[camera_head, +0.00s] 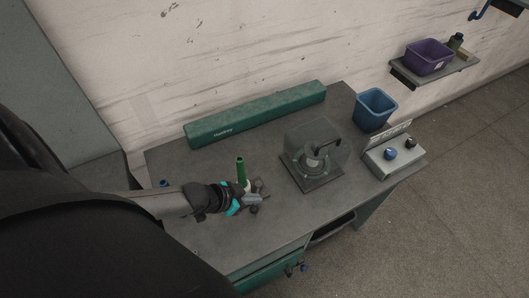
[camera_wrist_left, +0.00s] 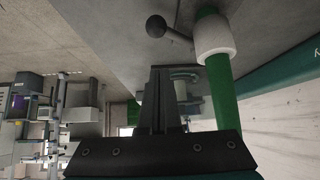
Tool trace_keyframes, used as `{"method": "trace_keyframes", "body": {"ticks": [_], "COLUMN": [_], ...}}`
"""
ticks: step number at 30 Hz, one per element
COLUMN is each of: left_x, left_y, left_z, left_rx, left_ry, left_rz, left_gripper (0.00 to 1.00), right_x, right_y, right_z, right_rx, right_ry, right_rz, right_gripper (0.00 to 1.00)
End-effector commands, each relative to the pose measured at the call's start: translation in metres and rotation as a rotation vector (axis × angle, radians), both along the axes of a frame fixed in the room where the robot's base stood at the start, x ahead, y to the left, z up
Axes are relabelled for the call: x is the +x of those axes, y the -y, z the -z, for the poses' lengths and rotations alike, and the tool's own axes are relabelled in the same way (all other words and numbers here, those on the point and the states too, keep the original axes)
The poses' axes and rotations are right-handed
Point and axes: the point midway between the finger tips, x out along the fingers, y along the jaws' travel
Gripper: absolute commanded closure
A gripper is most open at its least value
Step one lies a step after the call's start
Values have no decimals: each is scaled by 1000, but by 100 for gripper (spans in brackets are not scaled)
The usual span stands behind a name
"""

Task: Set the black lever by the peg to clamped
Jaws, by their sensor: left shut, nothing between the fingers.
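The green peg (camera_head: 240,167) stands upright on the grey table, with a white collar (camera_head: 247,186) near its foot. In the left wrist view the peg (camera_wrist_left: 222,92) and the white collar (camera_wrist_left: 214,37) are close on the right. The black lever (camera_wrist_left: 178,35) is a short rod with a round ball knob, pointing away from the collar. My left gripper (camera_head: 256,199) is low over the table beside the peg. Its fingers (camera_wrist_left: 160,97) are shut and empty, apart from the ball knob in the wrist view. I cannot read the lever's setting. My right gripper is not in view.
A clear-covered machine (camera_head: 312,158) stands right of the peg. A long green box (camera_head: 255,115) lies along the back. A control box (camera_head: 392,157) with knobs and a blue bin (camera_head: 375,109) are at the right. The table's front left is clear.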

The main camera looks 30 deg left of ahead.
Motion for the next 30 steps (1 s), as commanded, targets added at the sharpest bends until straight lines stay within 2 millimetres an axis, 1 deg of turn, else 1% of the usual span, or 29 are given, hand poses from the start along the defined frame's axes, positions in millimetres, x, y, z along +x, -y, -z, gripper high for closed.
{"method": "trace_keyframes", "body": {"ticks": [1, 3, 5, 12, 22, 30], "left_x": [-3, -5, -7, -9, -9, -9], "left_y": [-5, -11, -15, -21, -21, -21], "left_z": [-8, -14, -19, -27, -28, -27], "left_rx": [-1, -1, -1, -4, -4, -5], "left_ry": [0, 1, 2, 3, 4, 2], "left_rz": [2, 3, 1, 1, 1, 1], "left_gripper": [100, 100, 100, 100, 100, 100], "right_x": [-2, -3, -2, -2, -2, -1], "right_y": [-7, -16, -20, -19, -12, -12], "right_z": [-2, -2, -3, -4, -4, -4], "right_rx": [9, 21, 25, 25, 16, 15], "right_ry": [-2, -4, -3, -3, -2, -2], "right_rz": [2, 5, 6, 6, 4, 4], "right_gripper": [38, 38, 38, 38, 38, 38]}}
